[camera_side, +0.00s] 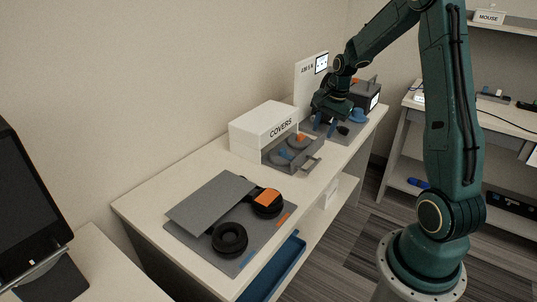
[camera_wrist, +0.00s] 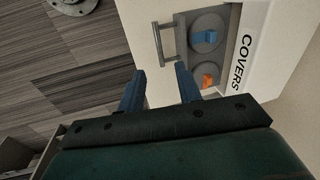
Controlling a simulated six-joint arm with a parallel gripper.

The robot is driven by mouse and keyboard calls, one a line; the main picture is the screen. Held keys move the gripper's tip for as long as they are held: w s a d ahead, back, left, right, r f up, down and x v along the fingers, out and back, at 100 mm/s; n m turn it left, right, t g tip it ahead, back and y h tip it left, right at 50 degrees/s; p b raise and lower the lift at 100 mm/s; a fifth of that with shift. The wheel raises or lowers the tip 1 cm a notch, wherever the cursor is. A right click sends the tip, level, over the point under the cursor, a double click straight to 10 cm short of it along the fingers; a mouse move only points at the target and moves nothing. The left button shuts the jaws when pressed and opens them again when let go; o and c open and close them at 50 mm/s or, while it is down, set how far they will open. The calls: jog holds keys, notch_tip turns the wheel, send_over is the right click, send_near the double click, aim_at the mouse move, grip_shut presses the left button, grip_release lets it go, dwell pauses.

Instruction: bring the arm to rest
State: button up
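My gripper (camera_wrist: 159,68) shows in the wrist view with its two blue fingers apart and nothing between them. In the side view my gripper (camera_side: 324,121) hangs over the far part of the bench, just past the white COVERS box (camera_side: 262,130). The box's grey drawer (camera_side: 310,158) is pulled out. Two round grey covers lie in it, one with a blue knob (camera_wrist: 207,37) and one with an orange knob (camera_wrist: 209,81). The fingers are apart from the drawer and its handle (camera_wrist: 163,42).
A sign with a small screen (camera_side: 321,64), a dark box (camera_side: 366,96) and a blue item (camera_side: 357,115) stand near my gripper.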

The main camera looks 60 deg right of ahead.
jog(key=s+a+r+n+t, duration=0.1)
jog(key=s+a+r+n, duration=0.3)
jog(key=a+r+n, duration=0.75)
jog(key=s+a+r+n+t, duration=0.1)
jog(key=s+a+r+n, duration=0.1)
jog(key=s+a, duration=0.5)
jog(key=s+a+r+n+t, duration=0.1)
jog(key=s+a+r+n, duration=0.1)
jog(key=s+a+n, duration=0.2)
jog(key=s+a, duration=0.3)
jog(key=a, duration=0.1)
jog(key=shift+a, duration=0.25)
